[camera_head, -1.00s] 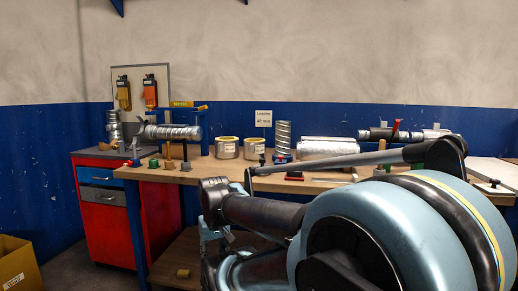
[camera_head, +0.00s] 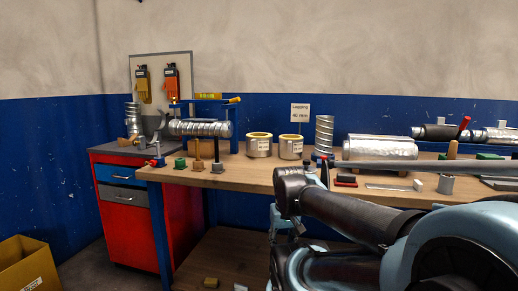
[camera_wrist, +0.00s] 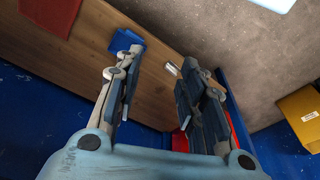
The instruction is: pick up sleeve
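I cannot tell for sure which piece is the sleeve. Candidates on the bench are the foil-covered cylinder (camera_head: 376,149) lying at the right, the upright spiral duct piece (camera_head: 324,134), and two short foil rings with yellow tops, the left ring (camera_head: 259,146) and the right ring (camera_head: 291,148). A longer spiral duct (camera_head: 200,128) lies on a blue support at the left. My gripper (camera_wrist: 158,60) is open and empty in the wrist view, above a wooden surface and apart from any of these pieces. It is not clearly visible in the head view.
The wooden bench (camera_head: 240,178) carries small coloured pegs and tools. A red cabinet (camera_head: 130,222) stands at its left. A cardboard box (camera_head: 25,264) is on the floor and shows in the wrist view (camera_wrist: 302,112). A lower shelf (camera_head: 235,262) is partly hidden by my arm.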

